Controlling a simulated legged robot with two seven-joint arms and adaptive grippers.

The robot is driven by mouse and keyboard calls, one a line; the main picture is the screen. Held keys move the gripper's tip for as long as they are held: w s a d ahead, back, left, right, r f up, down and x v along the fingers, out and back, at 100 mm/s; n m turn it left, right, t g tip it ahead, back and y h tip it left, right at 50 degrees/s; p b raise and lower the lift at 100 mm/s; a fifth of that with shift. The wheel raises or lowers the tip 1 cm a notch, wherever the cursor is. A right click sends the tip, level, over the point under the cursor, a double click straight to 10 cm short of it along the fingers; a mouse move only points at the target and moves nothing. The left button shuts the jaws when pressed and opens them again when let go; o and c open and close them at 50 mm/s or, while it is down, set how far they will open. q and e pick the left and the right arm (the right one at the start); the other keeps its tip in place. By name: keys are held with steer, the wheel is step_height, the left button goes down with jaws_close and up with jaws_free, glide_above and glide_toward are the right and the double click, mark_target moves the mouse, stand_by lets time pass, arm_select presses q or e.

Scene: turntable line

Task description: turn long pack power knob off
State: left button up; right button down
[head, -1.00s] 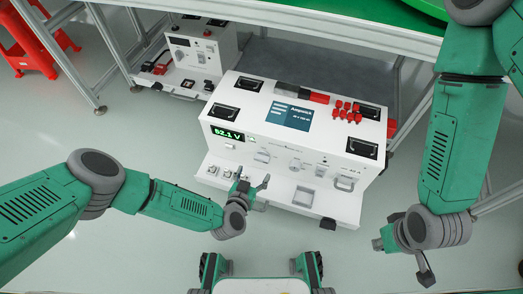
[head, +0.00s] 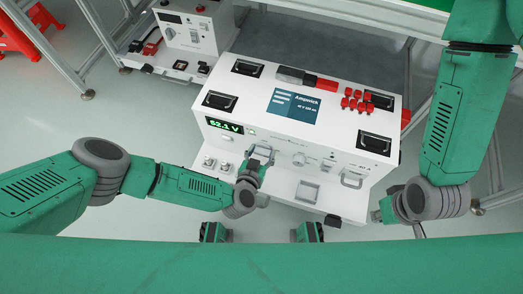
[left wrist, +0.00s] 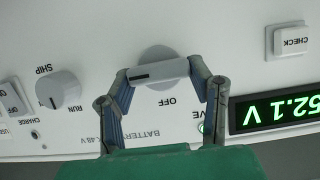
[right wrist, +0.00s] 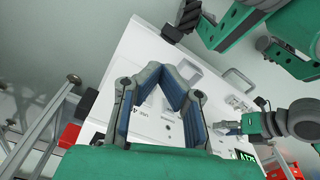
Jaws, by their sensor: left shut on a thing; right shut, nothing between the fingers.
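The long white battery pack (head: 240,135) stands in the middle of the head view, with its lit voltage display (head: 224,125) at the left of its front. My left gripper (head: 262,158) is at the front panel, right of the display. In the left wrist view, my left gripper (left wrist: 160,74) is shut on a grey power knob (left wrist: 154,55) with a dark pointer bar. The label OFF is printed beside it. My right gripper (right wrist: 168,74) is shut and empty; in the head view it is low at the right, apart from the pack.
The left wrist view shows a second grey knob (left wrist: 58,90) marked SHIP and RUN, and a white CHECK button (left wrist: 291,41). A smaller white pack (head: 195,32) stands behind at the left. A red stool (head: 20,35) is at the far left.

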arm_select(q)
steer(key=c, duration=0.3)
steer(key=shift+c, duration=0.2)
steer(key=n+h+b, duration=0.2)
steer(key=shift+w+a+f+n+g, duration=0.2)
steer(key=shift+n+g, duration=0.1)
steer(key=shift+n, duration=0.1)
steer(key=shift+a+n+h+b, duration=0.1)
steer(key=shift+n+h+b, duration=0.2)
steer(key=shift+n+h, duration=0.5)
steer(key=n+h, duration=0.1)
steer(key=n, duration=0.1)
steer(key=n+h, duration=0.1)
steer(key=n, duration=0.1)
steer(key=shift+a+f, duration=0.15)
steer(key=n, duration=0.1)
steer(key=n+t+h, duration=0.1)
steer(key=n, duration=0.3)
steer(key=shift+a+f+h, duration=0.15)
steer(key=shift+f+h, duration=0.1)
steer(key=shift+h, duration=0.05)
steer(key=shift+t, duration=0.3)
steer(key=o, duration=1.2)
steer(key=shift+c, duration=0.2)
